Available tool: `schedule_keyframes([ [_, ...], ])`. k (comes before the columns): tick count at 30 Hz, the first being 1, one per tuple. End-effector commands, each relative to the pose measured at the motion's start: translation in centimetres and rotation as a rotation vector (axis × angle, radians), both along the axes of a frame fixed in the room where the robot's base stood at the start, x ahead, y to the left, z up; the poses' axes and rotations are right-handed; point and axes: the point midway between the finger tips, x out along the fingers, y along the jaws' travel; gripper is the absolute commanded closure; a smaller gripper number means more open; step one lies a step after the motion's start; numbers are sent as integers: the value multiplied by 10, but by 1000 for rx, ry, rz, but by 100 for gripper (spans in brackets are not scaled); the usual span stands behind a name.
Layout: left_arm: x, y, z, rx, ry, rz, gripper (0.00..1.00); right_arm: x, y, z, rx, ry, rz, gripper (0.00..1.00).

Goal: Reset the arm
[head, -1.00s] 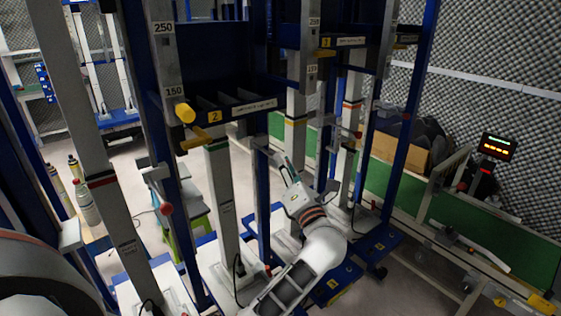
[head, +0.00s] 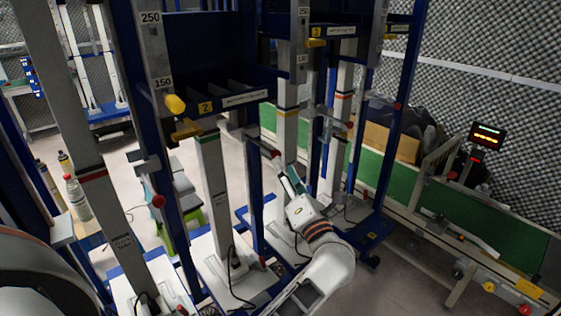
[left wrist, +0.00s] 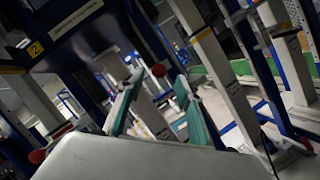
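My left gripper (head: 289,180) reaches up from the bottom of the head view, among the upright posts of the blue and white test rigs. Its teal-padded fingers are apart in the left wrist view (left wrist: 160,105), with nothing held between them. A grey lever arm with a red knob (head: 275,154) sticks out from a rig just above the fingertips in the head view. In the wrist view a red knob (left wrist: 158,70) appears between the fingers, beyond them; contact cannot be told. My right gripper is not in view.
Blue posts and white columns (head: 218,190) crowd around the arm. A second red knob (head: 158,201) and a yellow knob (head: 175,104) project at left. A green conveyor (head: 455,218) runs behind at right, with a lit display (head: 487,135). Bottles (head: 77,198) stand at far left.

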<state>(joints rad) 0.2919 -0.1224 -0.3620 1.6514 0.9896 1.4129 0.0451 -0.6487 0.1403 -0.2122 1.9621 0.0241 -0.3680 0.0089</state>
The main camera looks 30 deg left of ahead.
Motion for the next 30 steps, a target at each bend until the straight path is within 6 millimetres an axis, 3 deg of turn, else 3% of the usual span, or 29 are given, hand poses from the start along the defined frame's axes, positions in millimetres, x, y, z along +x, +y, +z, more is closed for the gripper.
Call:
schedule_keyframes([
  [6, -9, -10, -4, -2, 0, 1, 65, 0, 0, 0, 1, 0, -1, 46],
  [22, -10, -10, -4, 28, 8, -3, 65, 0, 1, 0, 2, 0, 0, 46],
  [26, -19, -16, -8, 195, 63, -27, 65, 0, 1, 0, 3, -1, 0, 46],
  [30, -34, -42, -23, 543, 193, -96, 65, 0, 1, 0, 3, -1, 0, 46],
])
